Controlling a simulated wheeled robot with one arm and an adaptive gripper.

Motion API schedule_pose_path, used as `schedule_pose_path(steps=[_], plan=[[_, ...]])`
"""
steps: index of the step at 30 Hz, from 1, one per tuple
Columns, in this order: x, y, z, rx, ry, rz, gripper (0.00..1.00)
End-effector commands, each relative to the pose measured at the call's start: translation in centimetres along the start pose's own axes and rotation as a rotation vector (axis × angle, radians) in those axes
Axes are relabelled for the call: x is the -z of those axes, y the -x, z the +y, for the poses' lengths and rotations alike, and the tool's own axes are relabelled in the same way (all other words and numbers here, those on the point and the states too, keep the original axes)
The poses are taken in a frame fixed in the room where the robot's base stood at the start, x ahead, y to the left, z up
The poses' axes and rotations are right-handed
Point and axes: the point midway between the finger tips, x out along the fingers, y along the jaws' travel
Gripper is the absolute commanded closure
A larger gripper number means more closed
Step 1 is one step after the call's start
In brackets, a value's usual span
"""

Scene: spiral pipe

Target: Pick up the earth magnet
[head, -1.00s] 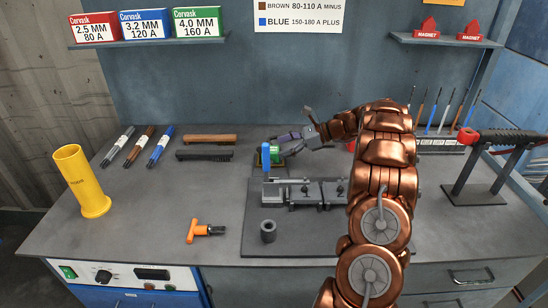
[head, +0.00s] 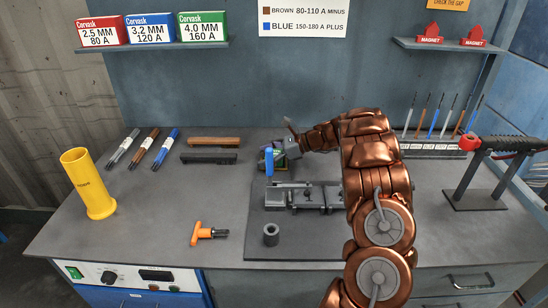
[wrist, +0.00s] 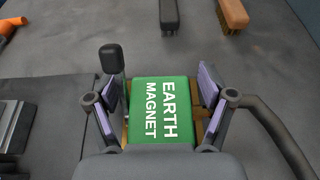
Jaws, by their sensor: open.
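The earth magnet is a green block with white lettering, in the middle of the wrist view (wrist: 160,112). In the head view only a small green part of it (head: 281,154) shows near the back of the dark plate.
A clamp fixture (head: 305,196) and a short pipe piece (head: 271,235) are on the dark plate in front. An orange T-handled tool (head: 205,234) and a yellow cup (head: 88,185) are at the left.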

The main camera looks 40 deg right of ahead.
Motion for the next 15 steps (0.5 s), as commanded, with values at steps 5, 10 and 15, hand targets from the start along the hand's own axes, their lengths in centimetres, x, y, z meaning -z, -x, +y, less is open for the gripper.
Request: schedule_pose_path(steps=[5, 10, 15], plan=[[0.02, -0.13, -0.01, 0.001, 0.0, 0.0, 0.19], [0.01, -0.14, 0.01, 0.0, 0.0, 0.0, 0.25], [0.01, -0.15, 0.01, 0.0, 0.0, 0.0, 0.43]])
